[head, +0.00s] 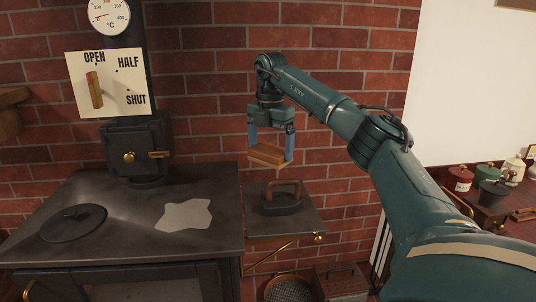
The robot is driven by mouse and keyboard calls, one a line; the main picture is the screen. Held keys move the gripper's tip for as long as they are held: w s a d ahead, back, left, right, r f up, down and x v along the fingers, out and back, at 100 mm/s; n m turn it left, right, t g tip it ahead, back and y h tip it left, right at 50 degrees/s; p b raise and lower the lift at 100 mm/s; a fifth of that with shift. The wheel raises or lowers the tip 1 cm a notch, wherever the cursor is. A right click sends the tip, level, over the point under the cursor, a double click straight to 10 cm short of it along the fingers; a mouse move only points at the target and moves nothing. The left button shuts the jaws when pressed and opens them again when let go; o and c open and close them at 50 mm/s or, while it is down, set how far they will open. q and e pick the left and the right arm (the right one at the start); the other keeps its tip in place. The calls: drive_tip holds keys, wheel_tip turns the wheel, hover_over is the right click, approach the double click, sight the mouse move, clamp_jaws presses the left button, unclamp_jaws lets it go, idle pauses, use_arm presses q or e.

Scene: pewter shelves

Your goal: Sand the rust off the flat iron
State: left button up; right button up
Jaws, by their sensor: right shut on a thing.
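The flat iron (281,207) stands upright on the small side shelf of the stove, with a dark body and a brown looped handle. My right gripper (271,151) hangs above the iron, its two blue fingers pointing down. It is shut on a brown block with a paler lower edge (267,158), which looks like a sanding block. The block is a little above the iron's handle and appears apart from it. Rust on the iron is too small to make out. My left gripper is not in view.
The dark stove top (130,215) lies to the left, with a round lid (73,223) and a pale irregular patch (184,214). A brick wall (210,80) stands close behind. Jars and pots (488,178) stand on a table at the right. A crate (342,280) is below.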

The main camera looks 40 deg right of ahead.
drive_tip(key=shift+r, duration=1.3)
